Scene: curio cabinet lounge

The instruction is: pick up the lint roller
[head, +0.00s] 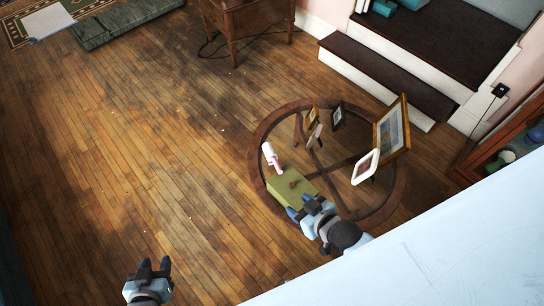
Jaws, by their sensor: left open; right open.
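The lint roller (270,156), with a white roll and a pinkish handle, lies on the round glass-topped table (257,130) near its left rim. It is just beyond a green box (283,198). My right gripper (301,207) is open and empty over the near side of the table, close to the box and short of the lint roller. Whether it touches the box I cannot tell. My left gripper (154,264) is open and empty above the wooden floor at the bottom left, well away from the table.
Several picture frames stand on the table, including a large gold one (393,130) and a white one (365,167). A small brown item (294,184) is on the box. Dark steps (385,75) are behind, a wooden desk (247,20) at the top.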

